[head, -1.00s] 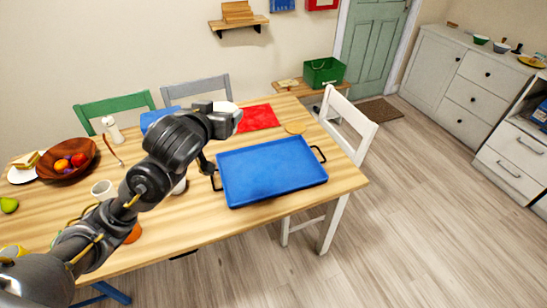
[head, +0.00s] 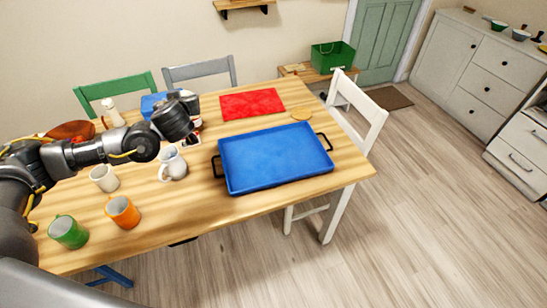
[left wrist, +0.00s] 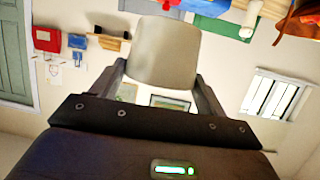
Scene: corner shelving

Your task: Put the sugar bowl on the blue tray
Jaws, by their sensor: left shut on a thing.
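The blue tray (head: 275,157) lies flat on the wooden table with black handles at both ends and nothing on it. My left gripper (left wrist: 165,85) is shut on a cream-white, round-sided thing, which I take to be the sugar bowl (left wrist: 165,52). Its lid and far side cannot be made out. In the head view the dark wrist hangs over the table left of the tray, and the wrist hides most of the held thing. My right gripper is not in view.
A white jug (head: 173,164), a cream mug (head: 104,178), an orange mug (head: 122,212) and a green mug (head: 68,232) stand left of the tray. A red mat (head: 252,103) lies behind it. A white chair (head: 358,115) stands at the table's right end.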

